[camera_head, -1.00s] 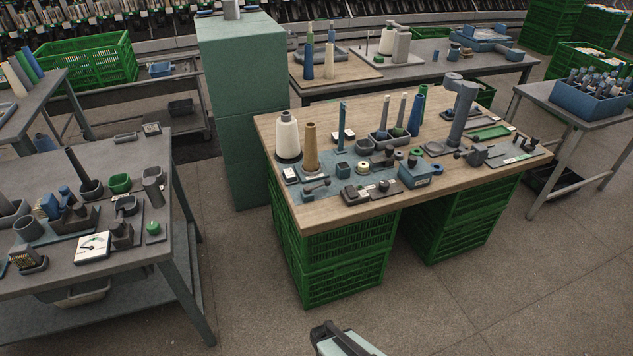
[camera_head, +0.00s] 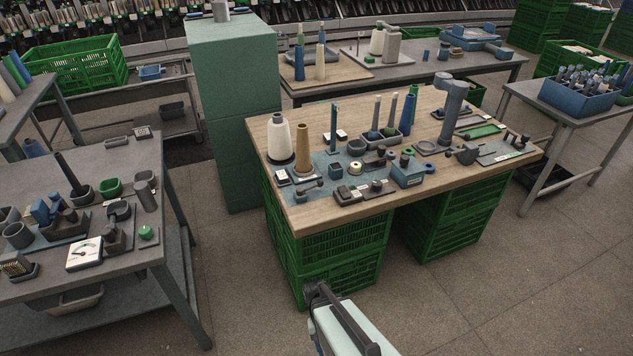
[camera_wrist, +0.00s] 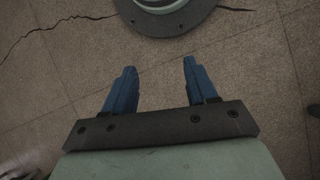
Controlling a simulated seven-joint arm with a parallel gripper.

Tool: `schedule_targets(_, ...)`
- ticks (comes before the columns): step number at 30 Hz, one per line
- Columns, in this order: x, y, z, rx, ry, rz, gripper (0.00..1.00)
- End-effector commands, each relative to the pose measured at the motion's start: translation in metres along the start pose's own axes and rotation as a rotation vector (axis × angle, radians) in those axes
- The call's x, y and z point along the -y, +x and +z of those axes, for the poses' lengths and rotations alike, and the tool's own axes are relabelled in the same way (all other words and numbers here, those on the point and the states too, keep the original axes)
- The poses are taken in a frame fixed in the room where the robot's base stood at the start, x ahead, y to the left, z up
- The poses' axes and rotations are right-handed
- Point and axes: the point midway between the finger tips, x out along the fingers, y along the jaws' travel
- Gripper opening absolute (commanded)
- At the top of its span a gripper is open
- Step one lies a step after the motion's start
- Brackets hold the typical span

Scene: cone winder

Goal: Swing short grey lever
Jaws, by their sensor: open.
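Several small grey parts stand on the wooden-topped table in the head view, and I cannot tell for sure which is the short grey lever. A small dark grey lever-like part (camera_head: 309,187) lies on the blue mat (camera_head: 325,164) near the front left edge. Another grey part with a short handle (camera_head: 461,153) stands toward the right. My gripper (camera_wrist: 160,68) is open and empty in the wrist view, its two blue fingers apart above the bare floor. It is away from the table parts.
The wooden table (camera_head: 258,135) rests on green crates (camera_head: 340,262). It also holds a white cone (camera_head: 280,140), a brown cone (camera_head: 303,150) and a tall grey post (camera_head: 452,112). A grey table (camera_head: 130,238) stands at left. Open floor (camera_head: 470,300) lies in front.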

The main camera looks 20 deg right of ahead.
Motion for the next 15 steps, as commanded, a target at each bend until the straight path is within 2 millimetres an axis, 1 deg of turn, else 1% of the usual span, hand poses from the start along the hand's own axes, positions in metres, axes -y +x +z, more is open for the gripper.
schedule_targets(1,-0.004,-0.014,-0.012,-0.011,0.032,0.001,0.57)
schedule_targets(6,-0.020,-0.060,-0.038,-0.038,0.146,0.010,0.57)
schedule_targets(8,-0.027,-0.077,-0.046,-0.048,0.187,0.014,0.57)
schedule_targets(15,-0.058,-0.147,-0.073,-0.086,0.358,0.023,0.57)
